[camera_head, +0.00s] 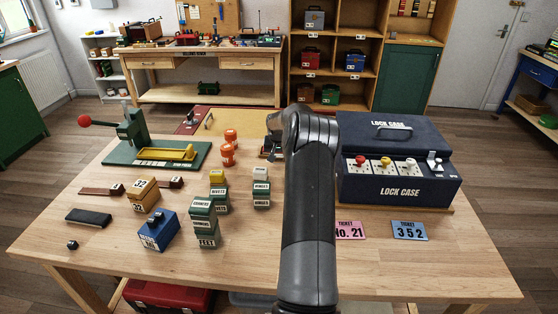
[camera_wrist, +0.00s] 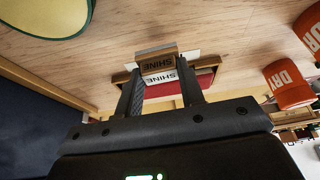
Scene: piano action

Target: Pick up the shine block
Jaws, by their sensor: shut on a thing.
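The shine block (camera_wrist: 158,66) shows in the wrist view, small and brown with pale faces lettered SHINE. It sits between the two fingers of my gripper (camera_wrist: 158,74), which are shut on it. A red, flat-looking thing with a pale edge (camera_wrist: 207,78) lies close behind the block; I cannot tell whether they touch. In the head view my gripper is mostly hidden behind my own arm near the table's far edge, and I cannot make out the block there.
Two orange DRY jars (camera_head: 228,154) stand left of my arm, also in the wrist view (camera_wrist: 288,86). The dark blue lock case (camera_head: 400,190) stands to the right. Stacked blocks (camera_head: 203,222), a blue box (camera_head: 158,230) and a green press (camera_head: 133,130) occupy the left. The front table strip is clear.

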